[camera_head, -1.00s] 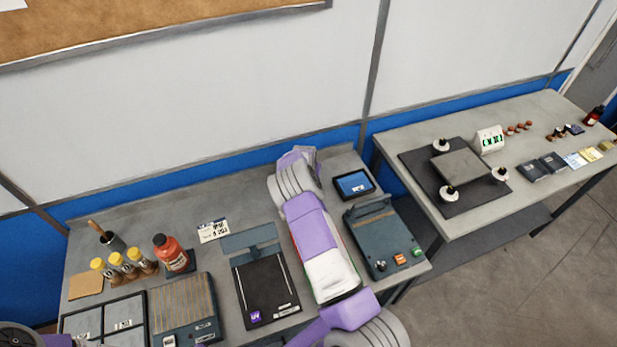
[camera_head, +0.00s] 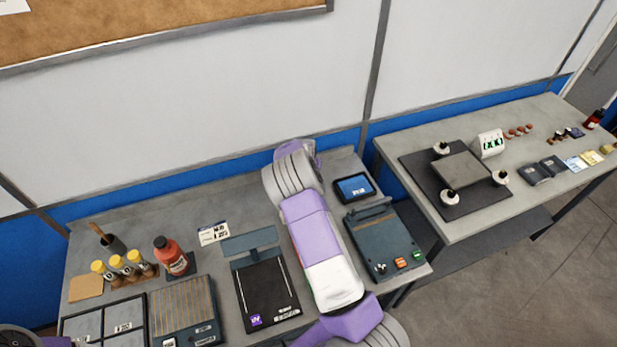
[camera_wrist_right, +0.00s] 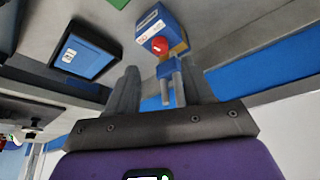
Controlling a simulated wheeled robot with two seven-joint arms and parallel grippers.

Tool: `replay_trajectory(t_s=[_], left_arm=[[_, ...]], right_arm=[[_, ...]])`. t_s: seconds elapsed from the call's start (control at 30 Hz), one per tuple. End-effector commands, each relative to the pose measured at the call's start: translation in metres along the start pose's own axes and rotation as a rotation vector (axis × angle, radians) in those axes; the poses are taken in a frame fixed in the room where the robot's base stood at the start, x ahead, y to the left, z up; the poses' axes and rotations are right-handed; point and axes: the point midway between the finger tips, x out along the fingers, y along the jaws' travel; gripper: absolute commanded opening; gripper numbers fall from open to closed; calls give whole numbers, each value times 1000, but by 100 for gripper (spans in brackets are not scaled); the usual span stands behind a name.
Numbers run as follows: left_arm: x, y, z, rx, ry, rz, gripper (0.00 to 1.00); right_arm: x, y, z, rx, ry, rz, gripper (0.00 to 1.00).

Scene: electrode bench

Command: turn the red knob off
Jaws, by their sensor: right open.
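A round red knob (camera_wrist_right: 159,45) sits on the face of a small blue box (camera_wrist_right: 158,28) with a white label, near the top middle of the right wrist view. Metal prongs (camera_wrist_right: 172,88) stick out of the box below the knob. My right gripper (camera_wrist_right: 160,62) is open and empty, and the knob appears between its two dark fingers. I cannot tell how far the fingertips are from the knob. In the head view my right arm (camera_head: 320,250) hides the knob, the box and the gripper. My left gripper is not in view.
A dark tablet (camera_head: 354,188) and a green-grey instrument (camera_head: 384,245) with small coloured buttons lie right of my arm. A black UV unit (camera_head: 268,290) lies left of it. A red bottle (camera_head: 171,255) and yellow-capped vials (camera_head: 117,262) stand farther left.

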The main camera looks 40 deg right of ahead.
Motion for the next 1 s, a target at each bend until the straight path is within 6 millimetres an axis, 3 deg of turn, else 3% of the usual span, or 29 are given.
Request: replay_trajectory(t_s=[0.4, 0.67, 1.0], left_arm=[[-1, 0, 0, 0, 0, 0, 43], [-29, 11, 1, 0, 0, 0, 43], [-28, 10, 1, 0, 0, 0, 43]], right_arm=[[-7, 0, 0, 0, -2, 0, 52], [-9, 1, -1, -1, -3, 2, 52], [40, 1, 2, -3, -3, 2, 52]])
